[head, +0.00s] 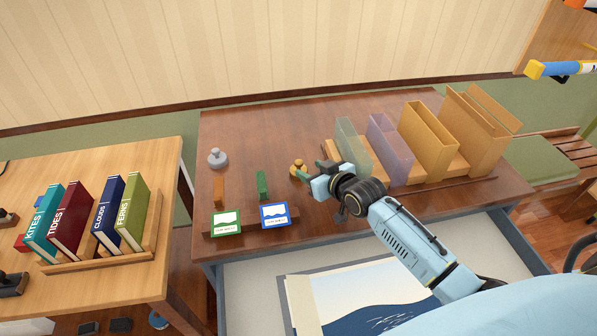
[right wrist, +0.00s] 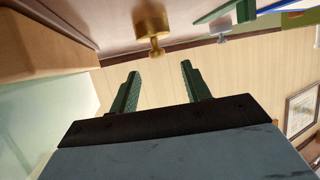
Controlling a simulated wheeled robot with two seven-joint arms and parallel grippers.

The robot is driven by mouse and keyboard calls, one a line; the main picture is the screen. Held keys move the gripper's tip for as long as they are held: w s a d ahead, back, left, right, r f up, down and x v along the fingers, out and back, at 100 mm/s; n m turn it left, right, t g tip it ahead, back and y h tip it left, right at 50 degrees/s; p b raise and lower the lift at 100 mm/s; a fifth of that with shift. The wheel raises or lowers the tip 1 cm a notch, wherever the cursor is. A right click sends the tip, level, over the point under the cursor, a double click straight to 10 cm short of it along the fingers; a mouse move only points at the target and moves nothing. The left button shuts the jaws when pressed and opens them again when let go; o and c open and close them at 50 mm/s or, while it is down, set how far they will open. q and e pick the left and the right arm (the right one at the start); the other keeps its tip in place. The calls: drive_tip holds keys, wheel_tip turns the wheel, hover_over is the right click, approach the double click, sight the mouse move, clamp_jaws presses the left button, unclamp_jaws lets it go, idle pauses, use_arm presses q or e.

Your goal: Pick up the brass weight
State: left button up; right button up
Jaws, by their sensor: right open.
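The brass weight (head: 298,168), a small knobbed piece, stands upright on the dark wooden desk (head: 260,130). My right gripper (head: 312,170) is just to its right in the head view and partly overlaps it. In the right wrist view the brass weight (right wrist: 152,27) appears beyond the two green fingertips (right wrist: 161,69), with a gap to them. The gripper is open and nothing is between its fingers. My left gripper is in neither view.
Upright file holders (head: 430,140) stand to the right. An open drawer (head: 245,290) is below.

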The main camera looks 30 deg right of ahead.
sight(299, 162)
drive_tip(key=shift+b+x, duration=0.35)
drive_tip(key=shift+x, duration=2.35)
drive_tip(key=shift+d, duration=0.2)
drive_tip(key=shift+c, duration=0.5)
clamp_jaws()
drive_tip(key=shift+r, duration=0.15)
